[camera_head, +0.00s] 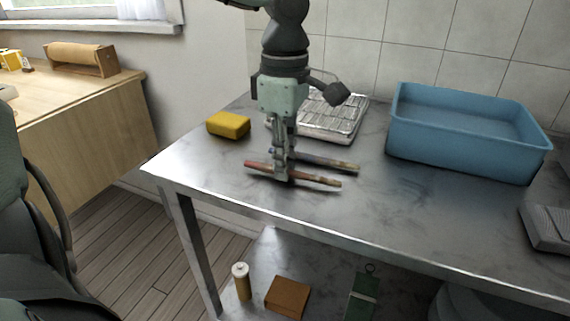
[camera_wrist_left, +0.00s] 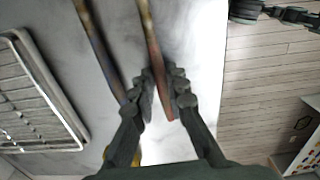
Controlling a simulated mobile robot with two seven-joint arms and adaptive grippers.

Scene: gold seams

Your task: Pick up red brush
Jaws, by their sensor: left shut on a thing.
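The red brush (camera_head: 318,180) lies low across the near part of the metal table (camera_head: 390,225), close to its front edge. My left gripper (camera_head: 284,175) points down and is shut on the brush partway along it. In the left wrist view the red brush (camera_wrist_left: 153,45) runs between the two fingers (camera_wrist_left: 163,85), its reddish end showing between them. I cannot tell whether it touches the table. A second, darker brush (camera_head: 335,164) lies just behind it; it also shows in the left wrist view (camera_wrist_left: 98,45). A dark jointed part, seemingly my right gripper (camera_wrist_left: 280,14), shows at the upper right.
A yellow sponge (camera_head: 228,124) lies at the left. A metal tray with a grid (camera_head: 345,130) stands behind the gripper, and a blue bin (camera_head: 465,150) at the right. A grey object (camera_head: 548,228) sits at the right edge. The table's front middle is clear.

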